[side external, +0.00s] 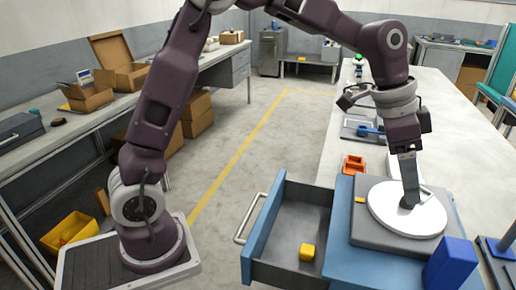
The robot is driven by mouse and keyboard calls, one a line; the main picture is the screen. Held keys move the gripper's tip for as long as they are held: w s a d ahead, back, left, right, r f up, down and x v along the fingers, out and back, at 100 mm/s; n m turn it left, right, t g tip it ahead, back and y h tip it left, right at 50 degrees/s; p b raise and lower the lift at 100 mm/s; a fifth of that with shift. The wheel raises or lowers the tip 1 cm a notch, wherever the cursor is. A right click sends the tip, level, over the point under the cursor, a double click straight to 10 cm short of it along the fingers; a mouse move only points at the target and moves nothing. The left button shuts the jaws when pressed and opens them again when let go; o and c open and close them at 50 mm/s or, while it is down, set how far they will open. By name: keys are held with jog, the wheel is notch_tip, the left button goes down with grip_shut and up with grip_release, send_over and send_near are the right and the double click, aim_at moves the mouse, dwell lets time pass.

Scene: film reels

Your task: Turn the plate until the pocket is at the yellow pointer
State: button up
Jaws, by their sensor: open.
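The plate (385,215) is a round white disc lying flat on a square grey base on the blue cabinet. A small yellow mark (360,200), which looks like the pointer, sits on the base at the plate's left edge. My gripper (408,203) points down over the middle of the plate, with its tips at or just above the surface. It is open, though the gap between its fingers is hard to see from here. A dark patch shows at the fingertips; I cannot tell whether it is the pocket or shadow.
A blue block (450,263) stands close in front of the plate's base. An orange holder (354,165) and a blue-handled item (368,130) lie behind it.

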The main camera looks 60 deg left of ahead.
jog(key=s+a+r+n+y, duration=0.2)
jog(key=s+a+r, duration=0.3)
jog(key=s+r, duration=0.3)
jog(key=s+a+f+n+t, duration=0.1)
jog(key=s+a+n, duration=0.1)
jog(key=s, duration=0.6)
jog(key=s+a+f+n+t+y, duration=0.1)
jog(key=s+a+n, duration=0.2)
jog(key=s, duration=0.5)
jog(key=shift+a+f, duration=0.4)
jog(key=shift+a, duration=0.45)
jog(key=c, duration=0.7)
jog(key=n, duration=0.4)
send_over(397, 213)
jog(key=f, duration=0.2)
jog(key=shift+g+y, duration=0.4)
jog(key=x, duration=0.5)
jog(key=shift+w+f, duration=0.35)
jog(key=shift+f, duration=0.2)
grip_shut()
